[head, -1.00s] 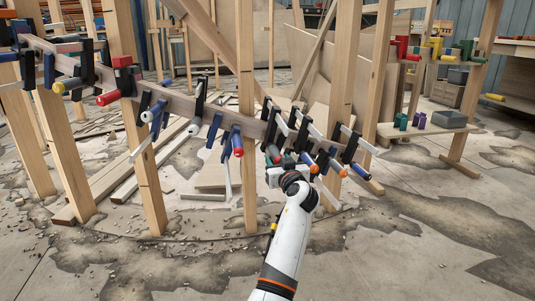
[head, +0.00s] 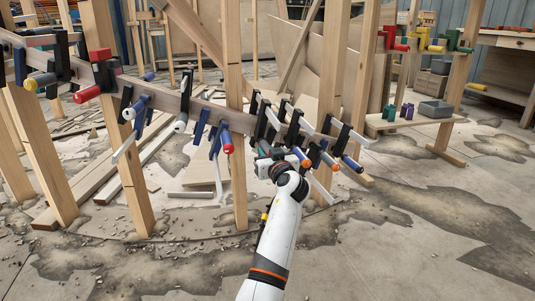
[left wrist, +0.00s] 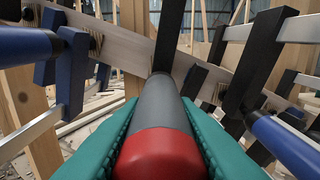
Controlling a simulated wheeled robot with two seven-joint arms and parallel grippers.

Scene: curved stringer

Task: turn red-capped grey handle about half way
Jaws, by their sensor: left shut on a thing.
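The grey handle with a red cap (left wrist: 160,135) is in the middle of the left wrist view, pointing toward the camera. Its far end meets a black clamp bar (left wrist: 167,35) at the wooden stringer. My left gripper (left wrist: 162,120) has teal fingers along both sides of the handle and is shut on it. In the head view my left gripper (head: 268,158) is at the clamps on the lower right part of the stringer (head: 160,92). There the gripper and wrist hide most of the handle. My right gripper is not in view.
A blue handle with a red cap (head: 227,142) sits left of the gripper, and orange-capped handles (head: 304,162) sit close on its right. Wooden posts (head: 233,190) stand around the stringer. The cracked floor (head: 400,220) at right is open.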

